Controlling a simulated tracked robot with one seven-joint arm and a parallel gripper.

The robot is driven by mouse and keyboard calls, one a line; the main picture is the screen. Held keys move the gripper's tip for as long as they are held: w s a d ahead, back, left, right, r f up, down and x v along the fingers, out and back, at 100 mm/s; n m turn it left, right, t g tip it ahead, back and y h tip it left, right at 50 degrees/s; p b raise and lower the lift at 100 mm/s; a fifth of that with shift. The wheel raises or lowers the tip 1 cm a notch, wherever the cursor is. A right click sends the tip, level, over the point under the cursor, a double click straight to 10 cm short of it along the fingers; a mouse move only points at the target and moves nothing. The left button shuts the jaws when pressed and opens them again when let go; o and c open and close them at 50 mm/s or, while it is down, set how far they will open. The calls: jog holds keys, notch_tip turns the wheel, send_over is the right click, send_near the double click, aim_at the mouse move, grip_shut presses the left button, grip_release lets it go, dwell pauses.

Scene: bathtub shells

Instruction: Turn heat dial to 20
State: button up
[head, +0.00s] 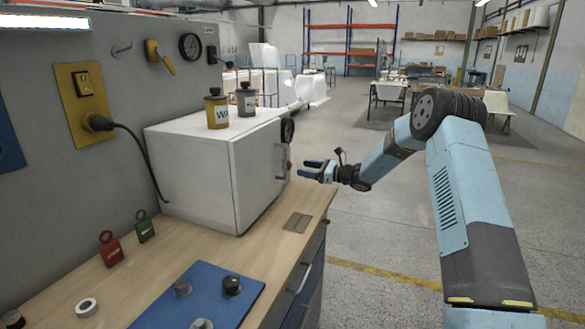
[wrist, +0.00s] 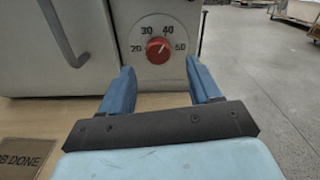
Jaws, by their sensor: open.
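The heat dial (wrist: 158,50) is a small red knob on a pale round plate with marks 20, 30, 40 and 50. A light pointer line on it seems to lean up and right, toward 40. It sits on the front of a white oven-like box (head: 187,165); the head view shows only a sliver of red at its edge. My gripper (wrist: 161,76) is open, its two blue fingers low on either side of the dial in the wrist view and apparently short of it. In the head view my gripper (head: 308,169) is beside the box's front, holding nothing.
The box's door handle (wrist: 64,32) is left of the dial. Two jars, one yellow (head: 217,112) and one grey (head: 246,103), stand on the box. A plate (head: 297,222) lies on the wooden bench (head: 150,265) before it. Open floor lies to the right.

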aim_at(291, 165)
jog(key=shift+x, duration=2.75)
jog(key=shift+r, duration=0.1)
jog(key=c, duration=1)
jog(key=shift+c, duration=0.2)
